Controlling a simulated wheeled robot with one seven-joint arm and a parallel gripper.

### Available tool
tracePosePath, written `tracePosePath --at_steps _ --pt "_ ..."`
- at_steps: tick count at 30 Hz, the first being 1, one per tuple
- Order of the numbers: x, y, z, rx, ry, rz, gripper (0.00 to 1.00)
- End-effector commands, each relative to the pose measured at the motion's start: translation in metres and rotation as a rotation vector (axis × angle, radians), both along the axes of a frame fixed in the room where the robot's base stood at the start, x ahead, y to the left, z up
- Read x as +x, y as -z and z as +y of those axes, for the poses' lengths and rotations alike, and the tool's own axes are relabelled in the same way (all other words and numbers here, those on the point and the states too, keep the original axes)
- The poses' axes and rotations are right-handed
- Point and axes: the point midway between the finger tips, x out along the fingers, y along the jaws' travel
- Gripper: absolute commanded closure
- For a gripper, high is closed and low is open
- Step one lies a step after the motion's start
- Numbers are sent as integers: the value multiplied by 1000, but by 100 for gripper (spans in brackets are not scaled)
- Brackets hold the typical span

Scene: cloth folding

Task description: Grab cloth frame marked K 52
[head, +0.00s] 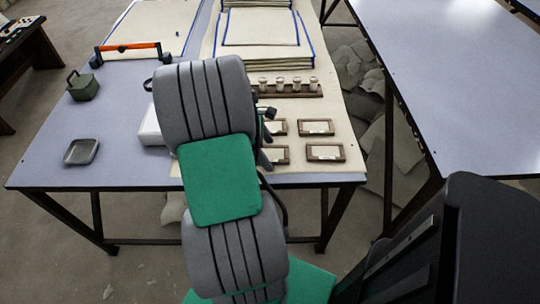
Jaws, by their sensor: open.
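Several small brown frames with pale cloth centres lie on the near right part of the table, in two rows. The back right frame (316,127) and front right frame (325,152) show whole. The back left frame (279,127) and front left frame (281,155) are partly covered by my arm. Their marks are too small to read, so I cannot tell which is K 52. My gripper (266,136) is mostly hidden behind my arm. Its dark parts show just left of the left frames, and it is open. I cannot tell its height over the table.
A rack of spools (290,87) stands behind the frames. Stacked cloths with blue edges (262,28) lie farther back. A green box (83,86), a grey tray (81,151) and a white block (150,127) are on the left. An empty table (450,80) stands right.

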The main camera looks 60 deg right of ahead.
Motion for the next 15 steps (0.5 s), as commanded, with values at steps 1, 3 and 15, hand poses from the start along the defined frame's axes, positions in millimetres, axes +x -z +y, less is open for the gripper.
tracePosePath --at_steps 1,3,15 --pt "0 -1 0 -1 0 0 11" --pt "0 -1 0 -1 0 0 11" --pt "1 -1 0 0 0 -1 42"
